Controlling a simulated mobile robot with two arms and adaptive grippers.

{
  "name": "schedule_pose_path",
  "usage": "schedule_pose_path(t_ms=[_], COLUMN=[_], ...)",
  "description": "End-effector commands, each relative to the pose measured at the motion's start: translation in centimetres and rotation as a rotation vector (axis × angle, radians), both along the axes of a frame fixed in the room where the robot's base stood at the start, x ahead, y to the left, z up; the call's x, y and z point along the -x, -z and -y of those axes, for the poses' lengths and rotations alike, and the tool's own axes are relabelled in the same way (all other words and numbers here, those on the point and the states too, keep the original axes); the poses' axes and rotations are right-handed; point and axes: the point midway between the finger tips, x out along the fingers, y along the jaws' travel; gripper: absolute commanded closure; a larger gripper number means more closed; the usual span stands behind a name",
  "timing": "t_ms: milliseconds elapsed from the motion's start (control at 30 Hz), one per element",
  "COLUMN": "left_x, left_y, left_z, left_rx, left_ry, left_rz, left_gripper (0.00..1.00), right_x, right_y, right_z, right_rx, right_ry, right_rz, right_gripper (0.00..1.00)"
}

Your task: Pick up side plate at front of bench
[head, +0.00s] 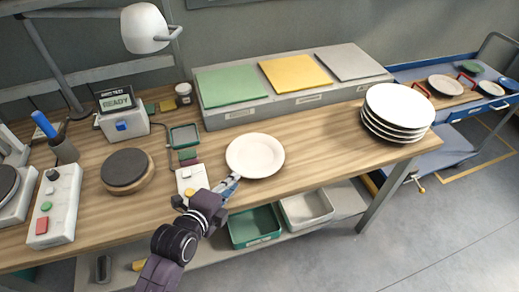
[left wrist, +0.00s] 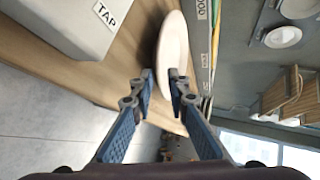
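The side plate (head: 255,154) is a round cream plate lying on the wooden bench (head: 310,155) near its front edge. My left gripper (head: 230,184) is at the plate's near left rim in the head view. In the left wrist view the fingers (left wrist: 162,74) are apart, with the plate (left wrist: 174,45) ahead and its near rim reaching between them. Whether either finger touches the rim is unclear. My right gripper is not in view.
A stack of several white plates (head: 398,106) stands at the bench's right end. A small button box (head: 191,180) is close left of my gripper. Behind is a grey riser (head: 290,100) with green, yellow and grey pads. The bench right of the plate is clear.

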Motion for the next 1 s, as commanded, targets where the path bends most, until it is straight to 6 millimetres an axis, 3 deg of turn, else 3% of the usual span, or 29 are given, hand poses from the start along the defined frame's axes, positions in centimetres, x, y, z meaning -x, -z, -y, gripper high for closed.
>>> schedule_pose_path(t_ms=[233, 367, 467, 733, 1000], left_x=[-1.5, -2.4, -3.4, -5.3, -5.5], left_y=[0.7, 1.2, 1.8, 3.0, 3.2], left_z=[0.7, 1.1, 1.4, 2.2, 2.3], left_rx=[0.004, 0.004, 0.005, 0.003, 0.002], left_ry=[-0.001, -0.001, -0.002, 0.0, -0.001], left_rz=[-0.002, -0.003, -0.003, -0.001, 0.0], left_gripper=[0.85, 0.85, 0.85, 0.85, 0.85], right_x=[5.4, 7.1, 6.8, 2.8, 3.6], right_y=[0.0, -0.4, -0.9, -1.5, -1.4], right_z=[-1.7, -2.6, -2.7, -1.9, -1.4], right_rx=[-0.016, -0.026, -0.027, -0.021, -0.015], right_ry=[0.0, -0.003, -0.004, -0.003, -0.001], right_rz=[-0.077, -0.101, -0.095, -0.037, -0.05], right_gripper=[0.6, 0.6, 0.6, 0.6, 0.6])
